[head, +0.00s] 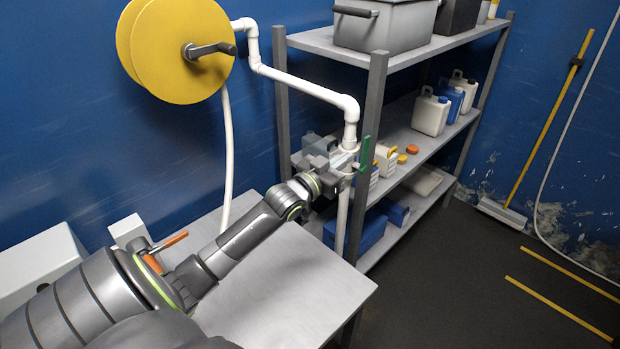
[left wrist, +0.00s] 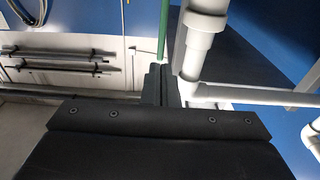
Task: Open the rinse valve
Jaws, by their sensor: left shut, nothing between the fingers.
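The rinse valve is on a white pipe (head: 349,118) and has a green lever handle (head: 365,152), which stands nearly upright in the head view. The handle also shows as a green bar (left wrist: 163,32) in the left wrist view, beside the white pipe fitting (left wrist: 196,38). My left gripper (head: 343,160) is at the valve, close to the handle, and hides part of the valve body. Its fingers (left wrist: 161,86) are together and empty in the left wrist view. I cannot tell whether they touch the handle. My right gripper is not in view.
A grey shelf rack (head: 378,90) stands just behind the pipe, with several bottles and blue bins. A metal table (head: 290,275) lies below my left arm. A yellow hose reel (head: 185,50) hangs on the blue wall. Open floor lies at the right.

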